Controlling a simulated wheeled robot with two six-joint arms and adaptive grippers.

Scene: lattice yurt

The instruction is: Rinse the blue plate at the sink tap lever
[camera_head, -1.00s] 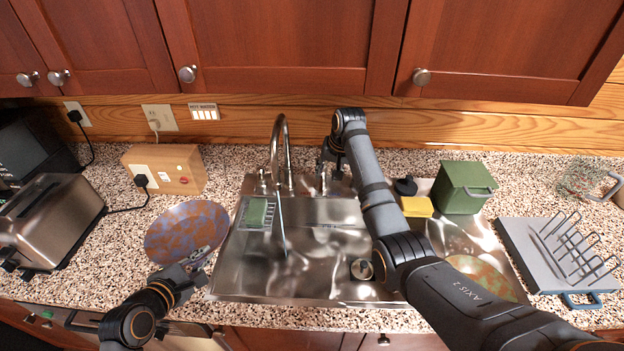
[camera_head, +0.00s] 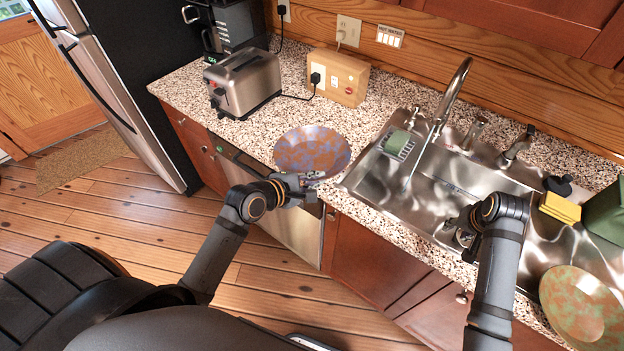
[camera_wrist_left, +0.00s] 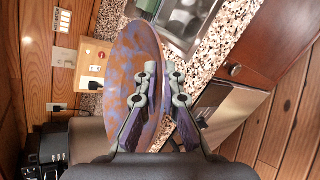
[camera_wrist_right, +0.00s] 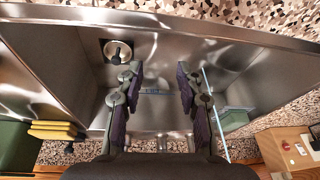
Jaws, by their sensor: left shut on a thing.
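The blue plate (camera_head: 312,150), mottled with orange-brown patches, is tilted above the counter left of the sink. My left gripper (camera_head: 312,181) is shut on its near rim; the left wrist view shows the plate (camera_wrist_left: 126,70) between the fingers. The steel sink (camera_head: 365,182) lies to the right, apart from the plate. A thin water stream falls from its curved tap (camera_head: 450,92). Handles stand beside the tap (camera_head: 475,132); I cannot tell which is the lever. My right gripper (camera_wrist_right: 160,78) is open and empty over the basin, with the stream beyond its fingers.
A second plate, green and orange (camera_head: 582,305), lies right of the basin. A green sponge (camera_head: 397,142) sits on a rack at the sink's left. A yellow sponge (camera_head: 560,207) and green box (camera_head: 607,212) stand at right. A toaster (camera_head: 243,80) and wooden socket box (camera_head: 338,77) stand behind.

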